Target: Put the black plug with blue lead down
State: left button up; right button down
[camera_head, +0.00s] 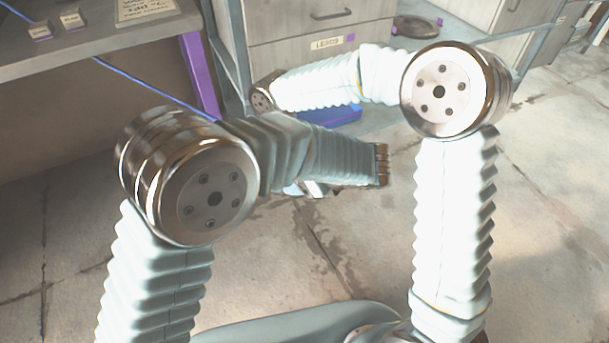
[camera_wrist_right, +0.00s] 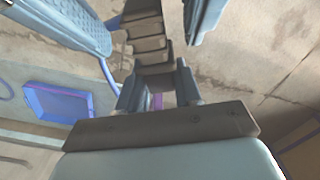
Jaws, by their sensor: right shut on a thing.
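My right gripper (camera_wrist_right: 159,88) shows in the right wrist view, its two jaws shut on a dark block between them, which looks like the black plug (camera_wrist_right: 155,74). Much of the plug is hidden by the jaws. A blue lead (camera_wrist_right: 108,74) curves beside the left jaw. In the head view a blue lead (camera_head: 150,83) runs from the shelf down behind my left arm. The right gripper and the plug are hidden there behind my arms. I cannot make out my left gripper's fingers in either view.
A shelf (camera_head: 90,48) with small labelled blocks stands at upper left. A dark round thing (camera_head: 416,27) lies behind. Floor at right is clear.

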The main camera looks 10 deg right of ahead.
pick_arm(q)
jog(key=c, duration=1.2)
grip_shut()
pick_arm(e)
jog(key=c, duration=0.7)
grip_release()
